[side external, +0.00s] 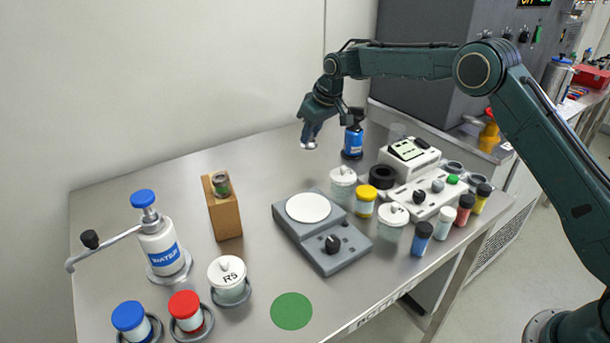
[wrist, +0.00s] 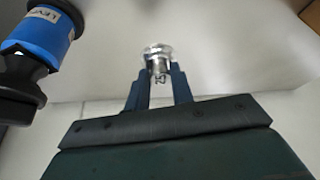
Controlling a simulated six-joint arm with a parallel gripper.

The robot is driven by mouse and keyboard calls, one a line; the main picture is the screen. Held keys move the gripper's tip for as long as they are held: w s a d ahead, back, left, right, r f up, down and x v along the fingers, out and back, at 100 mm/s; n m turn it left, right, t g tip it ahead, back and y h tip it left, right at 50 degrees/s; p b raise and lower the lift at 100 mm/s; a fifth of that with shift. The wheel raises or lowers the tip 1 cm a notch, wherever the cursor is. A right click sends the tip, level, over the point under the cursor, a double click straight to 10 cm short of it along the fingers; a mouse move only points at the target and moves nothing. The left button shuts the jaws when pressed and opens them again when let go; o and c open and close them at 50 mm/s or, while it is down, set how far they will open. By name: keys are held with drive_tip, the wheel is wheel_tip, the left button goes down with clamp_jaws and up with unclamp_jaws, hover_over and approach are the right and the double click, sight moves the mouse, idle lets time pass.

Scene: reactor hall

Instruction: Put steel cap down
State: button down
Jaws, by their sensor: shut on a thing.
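My gripper (side external: 310,133) is shut on the steel cap (side external: 309,146), a small shiny piece held above the back of the steel table. In the wrist view the steel cap (wrist: 158,52) shows between the two dark blue fingertips of my gripper (wrist: 158,75). The cap is clear of the table, with open space under it. Its underside is too small to make out.
A blue bottle with a black top (side external: 352,140) stands close right of my gripper; it fills the upper left of the wrist view (wrist: 42,36). A grey scale (side external: 322,243), several jars and a wooden block (side external: 224,212) stand nearer the front. The back left tabletop is clear. A green disc (side external: 291,311) lies at the front.

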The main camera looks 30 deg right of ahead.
sight(314, 145)
drive_tip(key=shift+f, duration=3.2)
drive_tip(key=shift+f, duration=0.15)
drive_tip(key=c, duration=1.2)
unclamp_jaws()
drive_tip(key=shift+s+r, duration=0.2)
drive_tip(key=shift+r, duration=0.5)
drive_tip(key=v, duration=1.1)
drive_tip(key=shift+s+d+f, duration=0.1)
